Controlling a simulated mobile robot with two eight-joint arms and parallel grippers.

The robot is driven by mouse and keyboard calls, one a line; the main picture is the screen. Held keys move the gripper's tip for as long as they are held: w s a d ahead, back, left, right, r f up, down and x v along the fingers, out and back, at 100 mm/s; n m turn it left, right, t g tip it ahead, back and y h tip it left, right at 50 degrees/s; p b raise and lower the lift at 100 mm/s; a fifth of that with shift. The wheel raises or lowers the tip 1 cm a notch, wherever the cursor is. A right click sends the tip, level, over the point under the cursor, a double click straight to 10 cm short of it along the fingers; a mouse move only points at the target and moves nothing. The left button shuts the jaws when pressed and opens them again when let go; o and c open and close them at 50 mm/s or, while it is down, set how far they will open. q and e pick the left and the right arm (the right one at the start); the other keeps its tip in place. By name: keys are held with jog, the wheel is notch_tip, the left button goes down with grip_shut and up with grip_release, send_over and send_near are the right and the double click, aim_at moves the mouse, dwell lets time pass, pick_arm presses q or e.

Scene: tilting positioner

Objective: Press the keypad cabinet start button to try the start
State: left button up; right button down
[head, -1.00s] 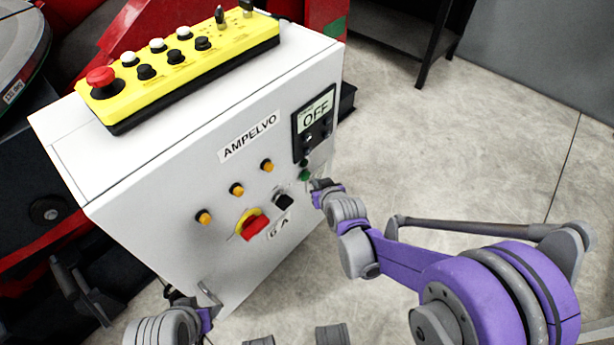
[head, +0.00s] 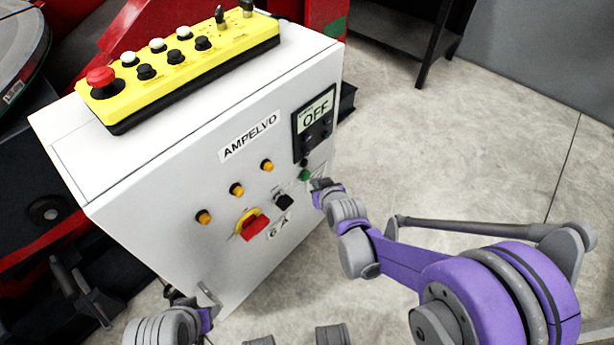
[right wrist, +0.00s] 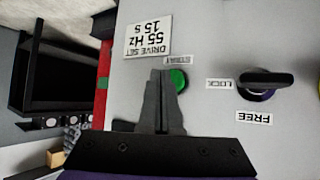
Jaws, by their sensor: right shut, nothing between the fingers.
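The keypad cabinet (head: 160,190) is a white box with a tilted front panel and an AMPELVO label. Its display (head: 315,115) reads OFF. The green start button (head: 304,175) is below the display. It also shows in the right wrist view (right wrist: 178,80), under an upside-down START label. My right gripper (head: 318,184) is shut and empty at the panel, close by the start button. In the right wrist view its fingertips (right wrist: 161,73) overlap the button's left side; I cannot tell whether they touch it. My left gripper (head: 185,298) is low near the cabinet's bottom, its jaws unclear.
A black LOCK/FREE knob (right wrist: 268,82) is beside the start button. A red-and-yellow rotary switch (head: 254,226) and amber lamps (head: 237,189) are on the panel. A yellow control box (head: 180,65) with a red mushroom button lies on top. Floor on the right is clear.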

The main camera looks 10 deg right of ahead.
dwell(0.5)
jog(key=shift+w+a, duration=0.25)
jog(key=shift+w, duration=0.1)
jog(key=shift+w+a, duration=0.3)
jog(key=shift+w, duration=0.05)
dwell(0.7)
jog(key=shift+s+d, duration=0.55)
jog(key=shift+s, duration=0.15)
dwell(0.3)
jog(key=s+d, duration=0.1)
jog(key=s, duration=0.1)
jog(key=s+d, duration=0.2)
dwell(0.4)
dwell(0.6)
